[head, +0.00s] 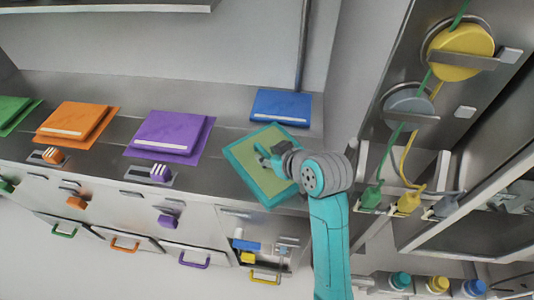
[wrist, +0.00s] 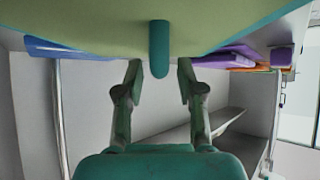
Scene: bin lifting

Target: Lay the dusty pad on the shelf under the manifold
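A square pad (head: 240,155) with a teal border and dull yellow-green top, which I take for the dusty pad, sits askew at the right end of the steel counter. In the wrist view its face (wrist: 90,32) fills the top, with a teal peg (wrist: 159,48) standing from it. My gripper (head: 271,156) is over the pad. In the wrist view its fingers (wrist: 159,78) are apart, one on each side of the peg, with gaps visible. Hoses and connectors (head: 409,203), probably the manifold, are at the right. A metal shelf frame (head: 440,228) lies below them.
A blue pad (head: 281,106) lies behind the teal one. Purple (head: 175,128), orange (head: 76,117) and green (head: 13,109) pads lie leftward along the counter. Drawers with coloured handles (head: 194,262) are below. Yellow (head: 460,48) and grey discs carry hoses at upper right.

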